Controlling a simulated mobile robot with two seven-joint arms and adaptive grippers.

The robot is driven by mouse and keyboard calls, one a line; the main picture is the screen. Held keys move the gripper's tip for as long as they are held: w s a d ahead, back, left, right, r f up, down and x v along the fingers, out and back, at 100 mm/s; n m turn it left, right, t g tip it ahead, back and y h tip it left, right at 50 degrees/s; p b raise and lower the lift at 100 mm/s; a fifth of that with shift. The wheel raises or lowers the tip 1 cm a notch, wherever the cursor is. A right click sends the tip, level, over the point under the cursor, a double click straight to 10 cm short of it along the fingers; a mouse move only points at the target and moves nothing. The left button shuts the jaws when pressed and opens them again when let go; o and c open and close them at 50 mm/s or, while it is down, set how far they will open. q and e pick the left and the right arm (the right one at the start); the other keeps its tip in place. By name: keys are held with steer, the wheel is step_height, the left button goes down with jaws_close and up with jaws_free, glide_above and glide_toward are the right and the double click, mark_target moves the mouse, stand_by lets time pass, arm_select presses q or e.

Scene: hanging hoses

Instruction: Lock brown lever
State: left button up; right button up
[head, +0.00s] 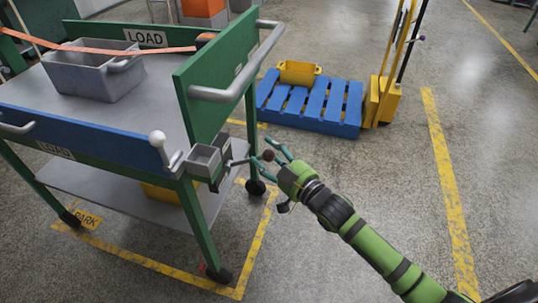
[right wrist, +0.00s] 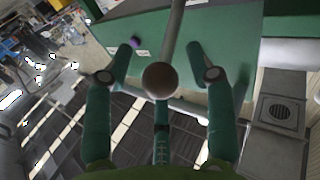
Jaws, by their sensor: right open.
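The brown lever has a round brown knob (head: 268,155) on a thin grey rod, sticking out from the end of the green cart near its corner. In the right wrist view the knob (right wrist: 161,80) sits between the spread fingers, with a gap on both sides. My right gripper (head: 264,150) is open around the knob, its fingers pointing toward the cart. In the right wrist view its fingertips (right wrist: 165,52) reach up past the knob on either side. Whether the third, middle finger touches the knob cannot be told. My left gripper is not in view.
A blue pallet (head: 310,102) lies behind.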

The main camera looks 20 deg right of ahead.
jaws_close()
steer(key=shift+f, duration=0.1)
